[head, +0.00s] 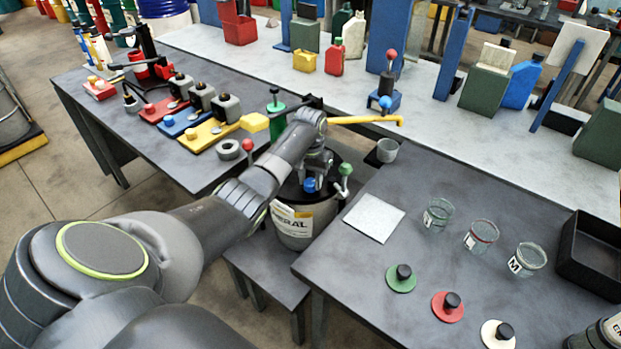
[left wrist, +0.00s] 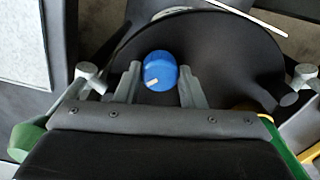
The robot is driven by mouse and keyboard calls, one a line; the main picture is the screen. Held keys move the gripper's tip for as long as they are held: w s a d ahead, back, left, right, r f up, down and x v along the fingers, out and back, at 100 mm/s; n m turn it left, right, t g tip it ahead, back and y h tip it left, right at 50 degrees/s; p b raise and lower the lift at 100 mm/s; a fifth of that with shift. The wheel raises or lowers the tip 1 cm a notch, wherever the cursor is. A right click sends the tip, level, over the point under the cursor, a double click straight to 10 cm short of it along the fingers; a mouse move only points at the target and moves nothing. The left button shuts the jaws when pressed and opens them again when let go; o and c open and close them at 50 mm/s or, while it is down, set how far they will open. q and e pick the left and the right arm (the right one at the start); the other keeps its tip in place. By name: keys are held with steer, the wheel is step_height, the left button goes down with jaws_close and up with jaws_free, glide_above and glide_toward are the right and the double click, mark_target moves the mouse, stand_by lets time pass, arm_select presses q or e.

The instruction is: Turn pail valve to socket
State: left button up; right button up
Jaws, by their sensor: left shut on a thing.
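The pail (head: 296,228) stands on a low stand between the two dark tables, with a pale label on its front and a black lid (left wrist: 215,50). A blue valve knob (head: 309,185) sits on the lid. In the left wrist view the blue knob (left wrist: 160,68) is between the two fingers and has a white mark pointing to the lower left. My left gripper (head: 314,178) reaches down over the lid and is shut on the knob. Which part is the socket I cannot tell. My right gripper is not in view.
A yellow bar (head: 365,120) stretches behind my left wrist. A green-tipped handle (head: 345,170) and a red-ball lever (head: 247,146) rise near the pail. The right table holds a white pad (head: 374,217), glass jars (head: 437,214) and a black tray (head: 592,256).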

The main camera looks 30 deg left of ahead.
arm_select(q)
steer(key=shift+r+n+p, duration=0.2)
steer(key=shift+n+p, duration=0.2)
steer(key=shift+p, duration=0.15)
steer(key=n+p, duration=0.3)
steer(key=shift+r, duration=0.1)
steer(key=n+p, duration=0.3)
steer(key=n, duration=0.1)
steer(key=shift+n, duration=0.3)
steer(key=n+p, duration=0.2)
steer(key=n, duration=0.2)
steer(key=shift+n, duration=0.3)
steer(key=n, duration=0.2)
steer(key=n+p, duration=0.1)
steer(key=n, duration=0.1)
steer(key=shift+f+n, duration=0.2)
steer(key=shift+n, duration=0.1)
steer(key=shift+w, duration=0.1)
steer(key=o, duration=1)
